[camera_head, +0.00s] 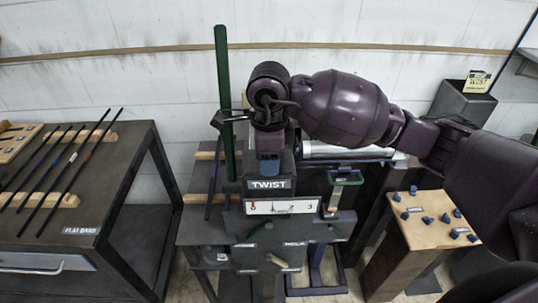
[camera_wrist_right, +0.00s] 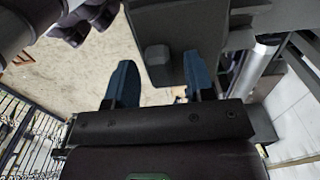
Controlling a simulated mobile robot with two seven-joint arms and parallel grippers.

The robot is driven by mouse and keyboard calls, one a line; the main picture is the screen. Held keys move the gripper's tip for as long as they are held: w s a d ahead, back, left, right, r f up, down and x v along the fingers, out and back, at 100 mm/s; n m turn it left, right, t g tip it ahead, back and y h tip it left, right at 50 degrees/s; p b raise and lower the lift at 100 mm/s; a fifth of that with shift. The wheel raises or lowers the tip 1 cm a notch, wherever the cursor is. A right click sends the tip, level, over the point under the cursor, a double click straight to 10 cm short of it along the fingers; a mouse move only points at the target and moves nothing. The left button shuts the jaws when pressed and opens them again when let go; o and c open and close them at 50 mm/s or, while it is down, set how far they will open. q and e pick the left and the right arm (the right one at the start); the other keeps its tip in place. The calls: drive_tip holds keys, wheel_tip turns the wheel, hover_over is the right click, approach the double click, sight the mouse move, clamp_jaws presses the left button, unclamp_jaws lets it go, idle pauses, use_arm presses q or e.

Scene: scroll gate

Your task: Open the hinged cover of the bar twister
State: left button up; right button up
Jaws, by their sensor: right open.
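The bar twister (camera_head: 269,184) stands in the middle of the head view, with a dark housing labelled TWIST and a white scale panel (camera_head: 282,206) below. A tall green bar (camera_head: 225,75) rises upright at its left side. My right gripper (camera_head: 268,172) points down over the top of the housing. In the right wrist view its two blue fingers (camera_wrist_right: 158,62) are apart, with a small dark grey block (camera_wrist_right: 157,58) on a dark panel (camera_wrist_right: 185,22) between or just beyond them. I cannot tell whether they touch it. The hinged cover is not clearly made out, being partly hidden by my arm. My left gripper is not in view.
A dark table (camera_head: 95,222) with several thin bars on wooden rests stands at the left. A wooden-topped stand (camera_head: 427,203) with several blue pegs is at the right. A dark bin (camera_head: 461,103) stands behind it. A pale wall closes the back.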

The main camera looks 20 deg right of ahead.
drive_tip(key=shift+f, duration=0.1)
clamp_jaws()
idle(0.4)
